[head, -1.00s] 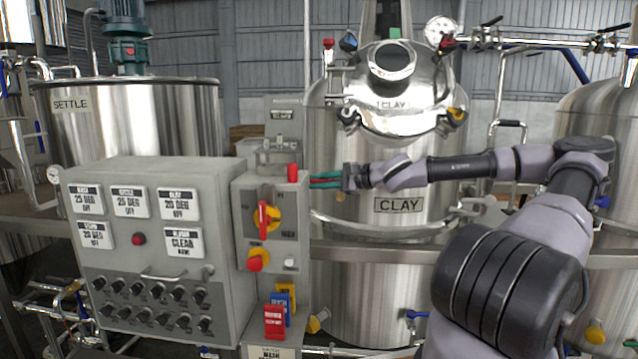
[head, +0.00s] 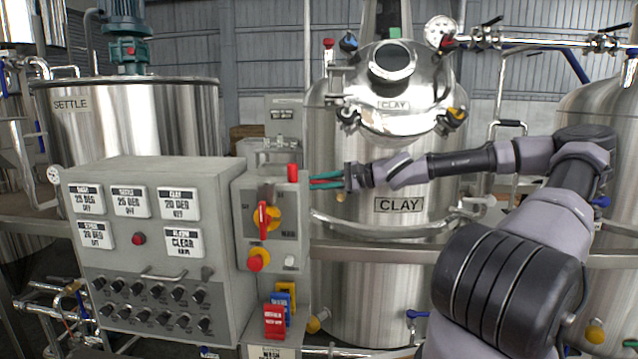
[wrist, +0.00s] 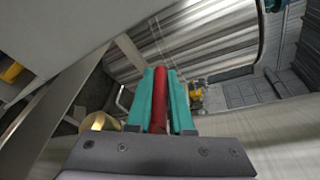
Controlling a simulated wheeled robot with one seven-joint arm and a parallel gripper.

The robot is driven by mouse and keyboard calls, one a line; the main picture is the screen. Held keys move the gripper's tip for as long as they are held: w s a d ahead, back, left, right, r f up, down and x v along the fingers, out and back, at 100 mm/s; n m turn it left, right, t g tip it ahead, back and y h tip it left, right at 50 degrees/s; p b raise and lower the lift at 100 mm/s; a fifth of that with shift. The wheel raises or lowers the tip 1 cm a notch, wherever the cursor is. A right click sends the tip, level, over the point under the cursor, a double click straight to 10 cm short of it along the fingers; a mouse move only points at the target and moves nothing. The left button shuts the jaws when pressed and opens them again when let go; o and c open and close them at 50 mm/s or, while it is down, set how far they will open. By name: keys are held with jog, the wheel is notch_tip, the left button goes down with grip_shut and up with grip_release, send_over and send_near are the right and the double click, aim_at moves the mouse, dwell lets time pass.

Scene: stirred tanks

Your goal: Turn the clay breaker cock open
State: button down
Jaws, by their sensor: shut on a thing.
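My gripper (head: 322,182) is at the right side of the grey switch box, in front of the clay tank. Its teal fingers (wrist: 161,100) are shut on a long red handle (wrist: 159,98), which runs between them in the wrist view. I take this handle to be the clay breaker cock's; no label on it can be read. A red piece (head: 293,172) stands at the box's upper right edge, just left of the fingertips. Where the handle joins the box is hidden, so its turned position cannot be told.
The grey switch box (head: 243,190) carries a red-and-yellow rotary switch (head: 264,219) close to my fingers. A wider control panel (head: 150,248) stands to its left. The steel clay tank (head: 365,270) is close behind my gripper, with a rail across it.

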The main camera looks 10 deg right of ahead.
dwell(0.3)
jog(key=c, duration=0.8)
grip_release()
jog(key=shift+d, duration=0.1)
jog(key=v, duration=1)
jog(key=shift+s+d, duration=0.2)
jog(key=shift+d, duration=0.05)
jog(key=shift+r, duration=0.1)
